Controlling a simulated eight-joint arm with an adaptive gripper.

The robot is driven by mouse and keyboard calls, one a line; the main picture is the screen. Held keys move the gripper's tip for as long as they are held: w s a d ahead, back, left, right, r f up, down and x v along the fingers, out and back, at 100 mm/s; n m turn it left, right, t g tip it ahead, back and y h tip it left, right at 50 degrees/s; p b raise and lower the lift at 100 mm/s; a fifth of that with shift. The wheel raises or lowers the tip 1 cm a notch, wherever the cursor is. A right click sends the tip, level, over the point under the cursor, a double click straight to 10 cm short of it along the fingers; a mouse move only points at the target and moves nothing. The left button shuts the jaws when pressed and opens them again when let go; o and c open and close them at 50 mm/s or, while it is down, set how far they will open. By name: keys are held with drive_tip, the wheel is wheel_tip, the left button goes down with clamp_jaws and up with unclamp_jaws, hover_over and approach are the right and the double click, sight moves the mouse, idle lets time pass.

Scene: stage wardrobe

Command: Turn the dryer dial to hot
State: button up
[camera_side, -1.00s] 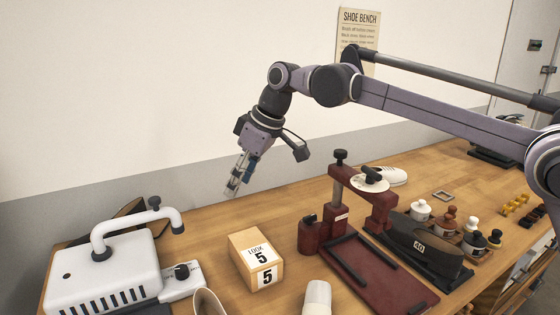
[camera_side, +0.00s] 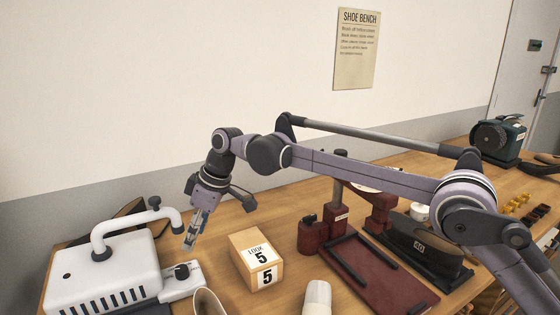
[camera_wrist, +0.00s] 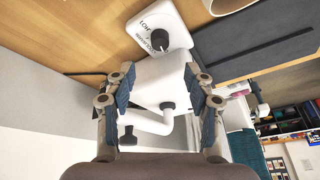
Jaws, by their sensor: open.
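The dryer (camera_side: 105,280) is a white box with slots and a bent white pipe on top, at the front left in the side view. Its dark dial (camera_side: 182,271) sits on a small white panel at its right side. In the wrist view the dial (camera_wrist: 159,39) shows at top centre with a pale pointer mark; lettering beside it reads "LOW", and other words are too small to read surely. My gripper (camera_side: 190,243) is open and empty, pointing down above and behind the dial, apart from it. In the wrist view my gripper (camera_wrist: 162,78) has its two blue-padded fingers spread below the dial.
A box marked "LOOK 5" (camera_side: 257,259) stands right of the dial. A beige open-topped thing (camera_side: 208,302) and a white cylinder (camera_side: 317,297) stand at the front edge. A dark red press (camera_side: 375,275) and a black shoe (camera_side: 425,247) are further right.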

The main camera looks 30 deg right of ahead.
sight(183, 268)
drive_tip(key=x, duration=1)
drive_tip(key=shift+w+a+f, duration=0.1)
drive_tip(key=shift+a+f, duration=0.05)
drive_tip(key=shift+f, duration=0.25)
drive_tip(key=shift+c, duration=0.2)
clamp_jaws()
